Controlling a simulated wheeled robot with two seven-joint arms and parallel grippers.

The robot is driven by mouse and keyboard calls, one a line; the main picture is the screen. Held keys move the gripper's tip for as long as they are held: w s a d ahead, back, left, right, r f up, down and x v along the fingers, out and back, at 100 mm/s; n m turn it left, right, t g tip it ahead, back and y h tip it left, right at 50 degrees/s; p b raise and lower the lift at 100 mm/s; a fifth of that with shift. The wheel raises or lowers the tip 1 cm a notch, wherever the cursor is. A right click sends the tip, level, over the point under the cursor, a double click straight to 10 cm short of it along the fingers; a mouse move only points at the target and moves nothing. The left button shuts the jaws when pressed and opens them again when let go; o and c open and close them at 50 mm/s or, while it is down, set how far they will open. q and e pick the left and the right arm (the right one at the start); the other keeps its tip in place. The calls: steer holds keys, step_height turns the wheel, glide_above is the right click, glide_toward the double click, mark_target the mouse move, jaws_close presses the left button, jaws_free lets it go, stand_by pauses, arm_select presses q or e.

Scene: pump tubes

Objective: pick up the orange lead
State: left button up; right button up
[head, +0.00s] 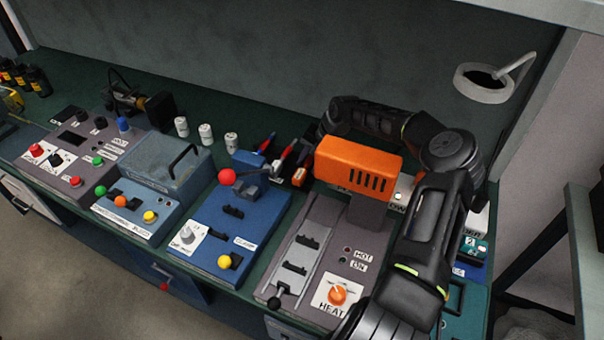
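A small orange piece (300,176), which looks like the orange lead, is at the left edge of the large orange housing, beside a red-and-white lead (285,158) and a blue-and-red one (266,145). My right arm reaches up from the lower right and bends left behind the orange housing. My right gripper (318,142) is at the end of it, just above and right of the leads. Its fingertips are largely hidden, so I cannot see whether they are apart or touch the orange piece. My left gripper is not in view.
The orange housing (358,165) stands on the grey heat unit (322,220) in front of the gripper. A blue clamp unit (222,245) is to its left. Several white cylinders (206,135) stand behind. A ring lamp (482,84) hangs upper right.

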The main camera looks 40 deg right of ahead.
steer(key=shift+c, duration=0.4)
jaws_close()
stand_by(0.4)
